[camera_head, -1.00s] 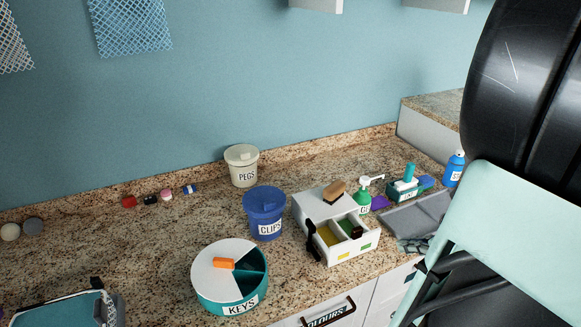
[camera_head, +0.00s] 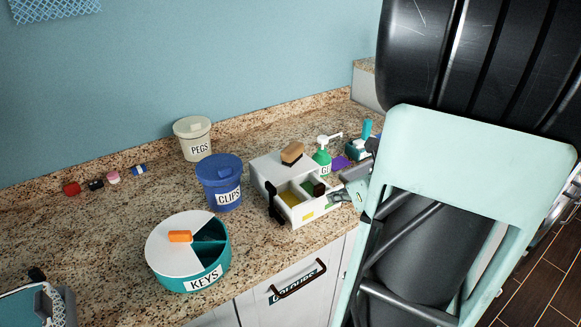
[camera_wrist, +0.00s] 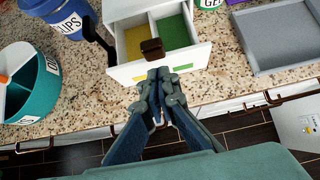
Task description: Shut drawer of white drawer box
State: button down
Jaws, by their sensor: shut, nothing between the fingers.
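The white drawer box (camera_head: 262,171) stands on the granite counter with its drawer (camera_head: 306,212) pulled out. In the wrist view the open drawer (camera_wrist: 120,75) shows a yellow and a green compartment, with a dark brown block (camera_wrist: 152,50) at its front. A black spoon-like item (camera_head: 273,203) is at the drawer's left side. My gripper (camera_wrist: 158,75) is shut and empty, its fingertips close to the middle of the drawer front; I cannot tell if they touch. In the head view the gripper (camera_head: 343,195) shows to the right of the drawer, partly hidden by my arm.
A brown sponge-like block (camera_head: 292,152) lies on the box top. The blue CLIPS bucket (camera_head: 219,188) and round KEYS box (camera_head: 160,251) stand to the left. A green pump bottle (camera_head: 322,158) stands behind at right. A grey tray (camera_wrist: 280,40) lies right of the drawer.

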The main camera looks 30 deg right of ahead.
jog(key=shift+w+a, duration=0.1)
jog(key=shift+w, duration=1)
jog(key=w, duration=0.9)
jog(key=shift+a, duration=0.4)
jog(key=shift+w+r, duration=0.2)
jog(key=shift+w, duration=0.1)
